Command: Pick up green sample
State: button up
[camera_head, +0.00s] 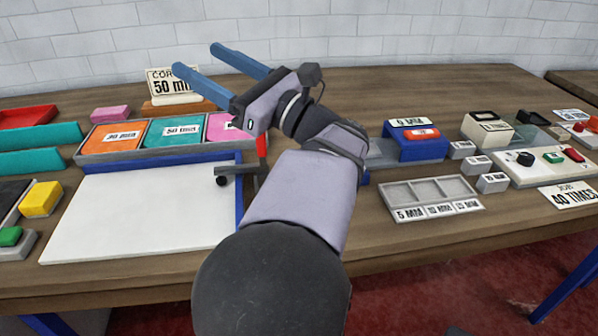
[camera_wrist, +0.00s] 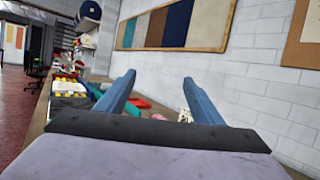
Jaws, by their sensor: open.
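A teal-green sample (camera_head: 174,133) with a white 50 mm label lies in a grey tray (camera_head: 82,158) in the head view. An orange sample (camera_head: 113,140) lies to its left and a pink one (camera_head: 226,127) to its right, partly hidden by my arm. My gripper (camera_head: 197,58) is open and empty, raised above and behind the tray, with its blue fingers pointing to the upper left. In the wrist view my gripper (camera_wrist: 159,77) shows both fingers apart with nothing between them. The samples are not clear there.
A white board (camera_head: 140,215) lies before the tray. A sign (camera_head: 174,82) stands behind it. Teal bars (camera_head: 40,137), a yellow block (camera_head: 41,199) and a small green block (camera_head: 10,236) are at left. A divided tray (camera_head: 432,196) and control box (camera_head: 545,165) are at right.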

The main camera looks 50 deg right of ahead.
jog(key=s+d+r+m+t+h+b, duration=0.25)
jog(key=s+d+r+h, duration=0.25)
jog(key=s+r, duration=0.25)
jog(key=d+f+m+g+h+p, duration=0.3)
jog(key=d+f+m+g+h, duration=0.1)
jog(key=d+f+m+h, duration=0.2)
jog(key=s+d+f+m+g+p, duration=0.1)
jog(key=f+g, duration=0.2)
jog(key=f, duration=0.4)
jog(key=s+f+m+g+h+p, duration=0.1)
jog(key=f+g, duration=0.3)
jog(key=f, duration=0.4)
jog(key=s+d+f+m+g+p, duration=0.1)
jog(key=s+f+g+p, duration=0.1)
jog(key=f, duration=0.6)
jog(key=shift+s+d+f+g, duration=0.1)
jog(key=shift+s+d+g, duration=0.25)
jog(key=shift+s+g, duration=0.3)
jog(key=shift+x, duration=1.2)
jog(key=x, duration=0.1)
jog(key=b+x, duration=0.1)
jog(key=x, duration=0.1)
jog(key=shift+w+f+b, duration=0.2)
jog(key=shift+f+b, duration=0.1)
jog(key=shift+f, duration=0.05)
jog(key=shift+x, duration=0.8)
jog(key=shift+r, duration=0.1)
jog(key=c, duration=1.1)
